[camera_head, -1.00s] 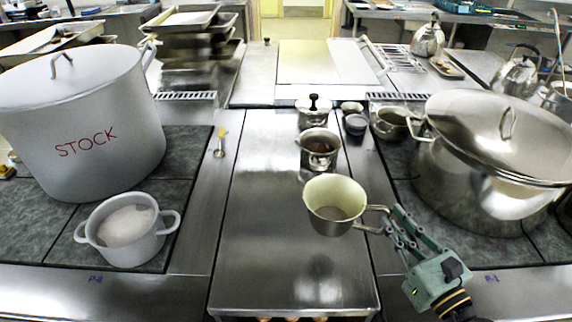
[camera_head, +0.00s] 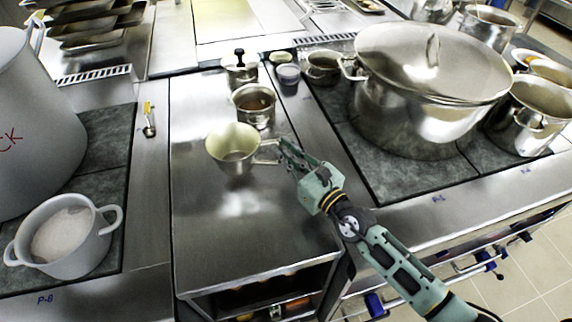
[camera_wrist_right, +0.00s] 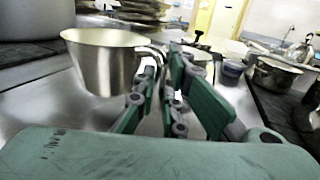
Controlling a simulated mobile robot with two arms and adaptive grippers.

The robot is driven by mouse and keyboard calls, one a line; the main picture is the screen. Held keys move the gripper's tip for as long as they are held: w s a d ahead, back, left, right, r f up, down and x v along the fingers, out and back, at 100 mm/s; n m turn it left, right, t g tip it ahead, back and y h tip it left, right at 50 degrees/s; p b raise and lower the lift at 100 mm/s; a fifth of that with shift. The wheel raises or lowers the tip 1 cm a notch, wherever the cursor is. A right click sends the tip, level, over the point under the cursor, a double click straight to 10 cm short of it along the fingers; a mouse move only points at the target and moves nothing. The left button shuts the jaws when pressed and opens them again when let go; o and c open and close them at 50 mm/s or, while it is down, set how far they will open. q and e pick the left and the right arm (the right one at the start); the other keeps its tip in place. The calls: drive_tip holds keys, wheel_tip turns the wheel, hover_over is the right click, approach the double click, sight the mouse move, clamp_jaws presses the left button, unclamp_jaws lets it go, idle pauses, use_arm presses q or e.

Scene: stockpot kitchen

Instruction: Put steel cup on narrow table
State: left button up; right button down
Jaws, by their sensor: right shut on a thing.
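The steel cup (camera_head: 233,146), pale inside with a side handle, is upright over the narrow steel table (camera_head: 215,245) between the two stoves. My right gripper (camera_head: 284,155) is shut on the cup's handle, to the right of the cup. In the right wrist view the cup (camera_wrist_right: 105,62) hangs left of the gripper (camera_wrist_right: 160,85), with the handle between the fingers. The cup seems held above the table top; the exact gap is hard to tell. My left gripper is not in view.
A small pot with dark contents (camera_head: 254,106) and a lidded pot (camera_head: 239,68) stand behind the cup. A large lidded stockpot (camera_head: 430,90) stands on the right stove, and a white two-handled pot (camera_head: 64,238) at the left. The table's front half is clear.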

wheel_tip(320, 180, down, 3)
drive_tip(key=shift+r+b, duration=0.1)
drive_tip(key=shift+b, duration=0.3)
drive_tip(key=shift+w+d+f, duration=0.1)
drive_tip(key=shift+f, duration=0.3)
drive_tip(key=shift+f+b, duration=0.2)
drive_tip(key=shift+b, duration=0.1)
drive_tip(key=c, duration=1.8)
unclamp_jaws()
drive_tip(key=shift+c, duration=0.2)
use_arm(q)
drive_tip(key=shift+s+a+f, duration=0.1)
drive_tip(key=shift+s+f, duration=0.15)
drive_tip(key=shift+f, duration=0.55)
